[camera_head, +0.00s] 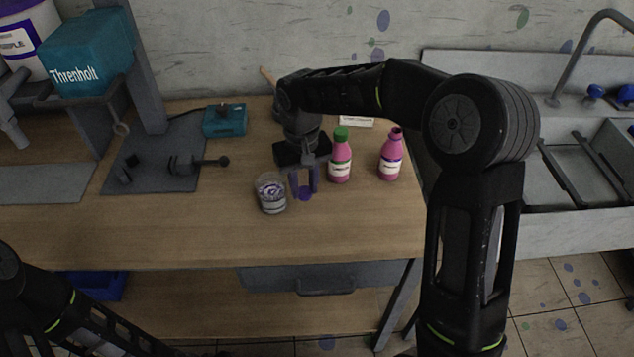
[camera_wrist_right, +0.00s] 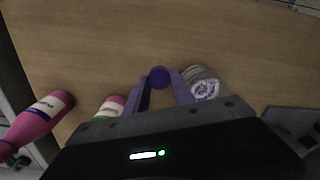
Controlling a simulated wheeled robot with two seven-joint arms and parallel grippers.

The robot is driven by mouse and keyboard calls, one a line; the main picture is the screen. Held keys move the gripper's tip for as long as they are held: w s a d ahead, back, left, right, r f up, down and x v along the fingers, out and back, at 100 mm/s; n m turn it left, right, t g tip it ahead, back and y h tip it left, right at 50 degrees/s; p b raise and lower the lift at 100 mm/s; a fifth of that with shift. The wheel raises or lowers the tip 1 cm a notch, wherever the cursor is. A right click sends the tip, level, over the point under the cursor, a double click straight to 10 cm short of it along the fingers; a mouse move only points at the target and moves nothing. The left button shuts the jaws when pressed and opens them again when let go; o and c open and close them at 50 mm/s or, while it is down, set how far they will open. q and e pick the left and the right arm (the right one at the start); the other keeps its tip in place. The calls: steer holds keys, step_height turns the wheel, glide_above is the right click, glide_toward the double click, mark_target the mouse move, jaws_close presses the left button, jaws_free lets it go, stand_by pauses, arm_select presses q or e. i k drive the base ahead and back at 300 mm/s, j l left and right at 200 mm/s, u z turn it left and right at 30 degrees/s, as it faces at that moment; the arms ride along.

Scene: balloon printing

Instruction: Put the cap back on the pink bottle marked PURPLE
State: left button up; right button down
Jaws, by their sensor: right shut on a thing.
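My right gripper (camera_head: 305,190) is shut on a small purple cap (camera_head: 305,194) above the workbench, between a clear jar and the bottles. In the right wrist view, the cap (camera_wrist_right: 159,77) sits between the fingertips. A pink bottle with a purple-edged label (camera_head: 390,160) stands upright on the right, its neck without a cap; the label's words are too small to read. It also shows at the left of the right wrist view (camera_wrist_right: 40,117). My left arm shows at the lower left, but its gripper is out of view.
A pink bottle with a green cap (camera_head: 340,165) stands between my right gripper and the uncapped bottle. The clear jar (camera_head: 271,195) with purple-and-white contents is just left of the gripper. A teal box (camera_head: 224,121) lies behind. The bench front (camera_head: 200,236) is clear.

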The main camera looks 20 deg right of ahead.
mark_target(390, 157)
steer(key=k+l+z, duration=0.1)
steer(key=z, duration=0.5)
steer(key=k+l+z, duration=0.25)
steer(key=l, duration=0.6)
steer(key=k+l+z, duration=0.2)
steer(key=l, duration=0.65)
steer(key=l+z, duration=0.25)
steer(key=l, duration=0.6)
